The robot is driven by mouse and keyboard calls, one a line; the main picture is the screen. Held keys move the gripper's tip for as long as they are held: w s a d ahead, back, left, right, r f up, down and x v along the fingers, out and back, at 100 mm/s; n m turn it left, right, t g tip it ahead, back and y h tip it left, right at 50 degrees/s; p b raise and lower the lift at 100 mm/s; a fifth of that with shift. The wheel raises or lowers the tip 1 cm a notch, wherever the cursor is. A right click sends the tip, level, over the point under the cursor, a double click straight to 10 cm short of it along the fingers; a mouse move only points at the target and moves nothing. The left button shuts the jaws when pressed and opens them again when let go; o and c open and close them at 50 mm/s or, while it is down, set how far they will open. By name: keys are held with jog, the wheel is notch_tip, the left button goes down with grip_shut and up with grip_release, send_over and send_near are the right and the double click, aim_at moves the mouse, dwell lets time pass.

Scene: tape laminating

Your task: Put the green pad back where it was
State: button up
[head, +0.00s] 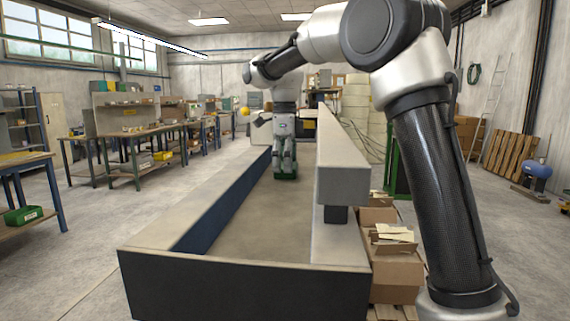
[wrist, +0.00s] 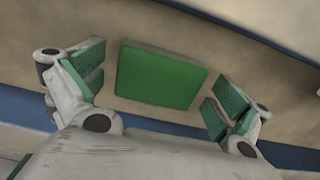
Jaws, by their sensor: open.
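The green pad (wrist: 160,75) is a flat green block lying on the tan surface of the long trough. In the wrist view it lies between the two spread fingers of my gripper (wrist: 158,88), with a gap on each side. My gripper is open and empty, and its fingers have green tips. In the head view my gripper (head: 285,164) points down into the far part of the trough. Green shows at its lower end there; I cannot tell the pad from the fingertips in that view.
The trough (head: 205,285) has a raised left wall, a dark front end and a taller grey beam (head: 343,165) on the right. Cardboard boxes (head: 397,275) stand against its right side. Workbenches (head: 130,150) stand at the left. The near trough floor is clear.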

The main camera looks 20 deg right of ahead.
notch_tip(320, 180, up, 12)
jog(key=shift+r, duration=0.15)
dwell(0.3)
jog(key=shift+s, duration=0.15)
